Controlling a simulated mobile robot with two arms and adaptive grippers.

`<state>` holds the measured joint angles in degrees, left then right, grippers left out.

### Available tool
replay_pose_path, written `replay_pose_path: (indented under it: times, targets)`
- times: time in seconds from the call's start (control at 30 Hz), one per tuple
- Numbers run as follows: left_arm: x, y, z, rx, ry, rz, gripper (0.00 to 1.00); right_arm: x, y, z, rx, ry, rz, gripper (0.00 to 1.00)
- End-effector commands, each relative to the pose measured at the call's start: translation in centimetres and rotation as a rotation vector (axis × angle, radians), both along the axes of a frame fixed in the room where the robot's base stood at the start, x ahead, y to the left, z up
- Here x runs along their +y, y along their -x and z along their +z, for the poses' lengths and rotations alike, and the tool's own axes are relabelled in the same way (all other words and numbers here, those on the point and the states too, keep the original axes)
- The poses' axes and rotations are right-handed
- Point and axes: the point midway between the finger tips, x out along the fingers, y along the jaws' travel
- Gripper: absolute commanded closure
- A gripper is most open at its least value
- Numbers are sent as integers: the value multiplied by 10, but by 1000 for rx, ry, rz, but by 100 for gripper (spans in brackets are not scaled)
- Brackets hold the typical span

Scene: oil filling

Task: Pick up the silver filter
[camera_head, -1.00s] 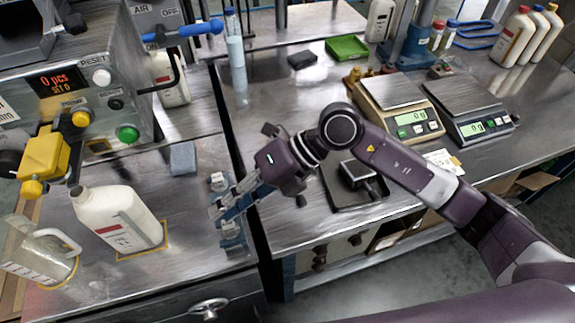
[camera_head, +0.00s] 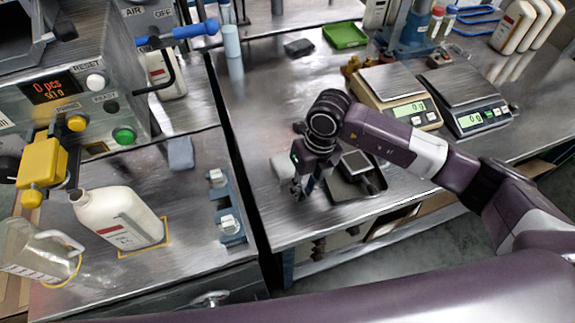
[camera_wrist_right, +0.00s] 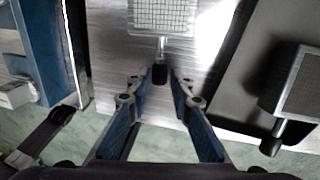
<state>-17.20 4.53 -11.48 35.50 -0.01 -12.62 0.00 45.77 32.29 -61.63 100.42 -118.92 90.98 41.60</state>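The silver filter shows in the right wrist view as a bright mesh square (camera_wrist_right: 160,14) with a thin stem and a black handle (camera_wrist_right: 160,74). Its far part is cut off by the frame's top edge. In the head view it is a pale patch (camera_head: 281,168) on the right table, just beyond my right gripper (camera_head: 300,192). In the right wrist view my right gripper (camera_wrist_right: 158,97) is open. The handle lies in line with the gap between its fingertips, with no clear grip on it. My left gripper is not in view.
A dark tray (camera_head: 340,193) with a darker filter (camera_head: 356,163) lies close to the right. A blue holder (camera_head: 228,210) stands left, across the gap between tables. Two scales (camera_head: 396,98) (camera_head: 466,97) stand behind, and a white bottle (camera_head: 116,217) far left.

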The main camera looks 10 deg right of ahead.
Motion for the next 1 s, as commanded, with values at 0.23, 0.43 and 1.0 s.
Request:
replay_pose_path:
  times: [0.23, 0.43, 1.0]
  targets:
    - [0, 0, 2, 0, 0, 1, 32, 2, 1, -9, 0, -1, 3, 80]
    - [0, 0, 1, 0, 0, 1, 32, 2, 1, -9, 0, -1, 2, 93]
    - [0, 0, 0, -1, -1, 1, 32, 2, 0, -2, -3, -2, 2, 100]
